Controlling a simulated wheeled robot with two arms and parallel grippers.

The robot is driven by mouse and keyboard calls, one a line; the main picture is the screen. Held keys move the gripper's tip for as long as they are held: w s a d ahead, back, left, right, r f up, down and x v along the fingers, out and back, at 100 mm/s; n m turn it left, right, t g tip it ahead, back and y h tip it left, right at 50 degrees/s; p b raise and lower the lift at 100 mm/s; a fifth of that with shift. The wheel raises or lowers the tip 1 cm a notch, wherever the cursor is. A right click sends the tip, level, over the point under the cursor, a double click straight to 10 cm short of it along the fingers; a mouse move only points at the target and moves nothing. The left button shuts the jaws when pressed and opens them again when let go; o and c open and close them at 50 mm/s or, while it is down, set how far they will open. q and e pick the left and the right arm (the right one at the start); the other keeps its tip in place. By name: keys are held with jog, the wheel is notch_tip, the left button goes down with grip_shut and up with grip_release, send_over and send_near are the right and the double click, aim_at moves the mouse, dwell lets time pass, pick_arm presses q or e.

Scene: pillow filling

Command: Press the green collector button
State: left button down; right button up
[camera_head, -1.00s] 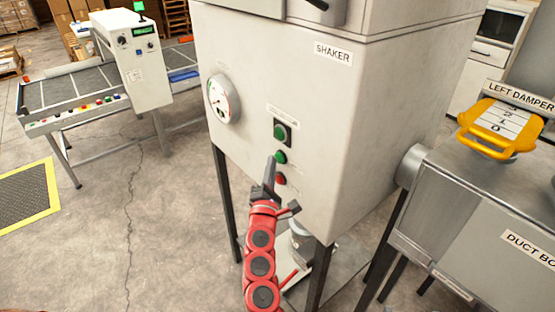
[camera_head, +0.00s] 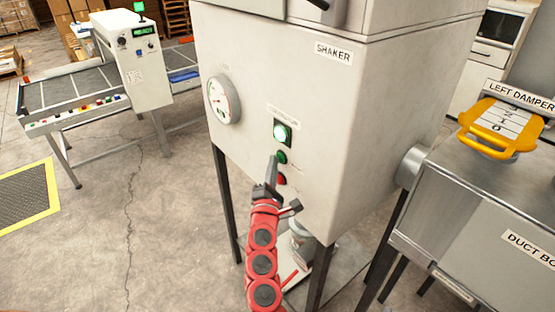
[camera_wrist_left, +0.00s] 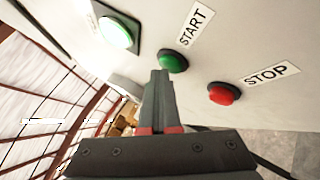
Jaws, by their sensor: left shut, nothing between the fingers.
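The square-framed green button (camera_head: 282,133) is the top one on the shaker's front panel, under a small label too small to read. It glows bright, and it also shows lit in the left wrist view (camera_wrist_left: 118,31). Below it are a round green button (camera_head: 281,157), marked START in the wrist view (camera_wrist_left: 173,60), and a red STOP button (camera_wrist_left: 223,93). My left gripper (camera_head: 271,162) is shut and empty, its tips close to the START button and below the lit one. Whether the tips touch the panel I cannot tell. My right gripper is not in view.
The shaker cabinet (camera_head: 340,120) stands on dark legs, with a round gauge (camera_head: 223,100) left of the buttons. A duct box (camera_head: 480,200) with a yellow damper handle (camera_head: 497,127) stands at the right. A conveyor table (camera_head: 75,95) is at the left. Floor between is clear.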

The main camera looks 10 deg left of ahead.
pick_arm(q)
jog(key=shift+s+a, duration=0.5)
jog(key=shift+s, duration=0.15)
jog(key=s+a, duration=0.1)
jog(key=s, duration=0.1)
jog(key=s+a, duration=0.2)
dwell(0.4)
jog(key=shift+f, duration=0.15)
dwell(0.4)
